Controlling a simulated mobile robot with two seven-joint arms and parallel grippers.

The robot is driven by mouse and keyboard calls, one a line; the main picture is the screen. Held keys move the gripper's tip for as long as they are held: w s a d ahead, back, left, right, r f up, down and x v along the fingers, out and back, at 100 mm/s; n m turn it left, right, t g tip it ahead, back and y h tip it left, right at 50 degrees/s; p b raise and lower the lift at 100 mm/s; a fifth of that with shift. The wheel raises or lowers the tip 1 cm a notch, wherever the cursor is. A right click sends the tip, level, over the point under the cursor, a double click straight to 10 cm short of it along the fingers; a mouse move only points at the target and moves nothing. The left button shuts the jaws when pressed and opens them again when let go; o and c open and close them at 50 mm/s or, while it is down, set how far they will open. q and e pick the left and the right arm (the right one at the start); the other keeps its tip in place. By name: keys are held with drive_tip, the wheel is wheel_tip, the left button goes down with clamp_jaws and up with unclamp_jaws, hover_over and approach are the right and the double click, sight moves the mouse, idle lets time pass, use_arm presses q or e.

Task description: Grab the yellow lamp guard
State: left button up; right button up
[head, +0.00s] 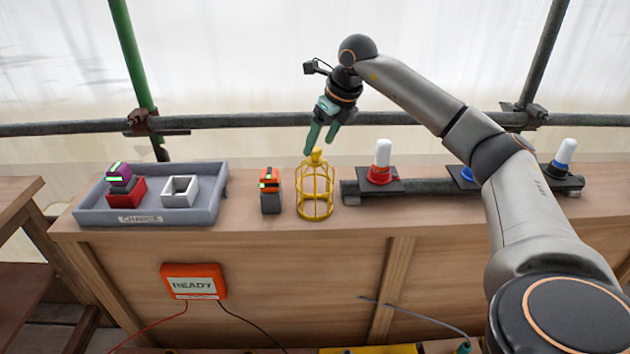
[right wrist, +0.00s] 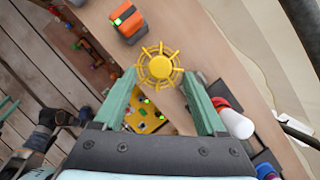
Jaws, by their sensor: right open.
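The yellow lamp guard (head: 315,196) is a wire cage with a knob on top. It stands upright on the wooden bench, right of the orange and grey block. My right gripper (head: 320,150) is above the guard, pointing down, with its green fingers apart. In the right wrist view the guard (right wrist: 160,67) shows from above, just beyond and between the two open fingertips (right wrist: 164,80). The gripper is empty, and I cannot tell whether a finger touches the knob.
A grey tray (head: 215,185) with a red holder and a white holder is at the left. An orange and grey block (head: 270,190) stands close left of the guard.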

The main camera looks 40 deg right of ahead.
sight(317, 150)
drive_tip(key=shift+x, duration=1.5)
drive_tip(key=shift+c, duration=0.4)
clamp_jaws()
drive_tip(key=shift+r, duration=0.1)
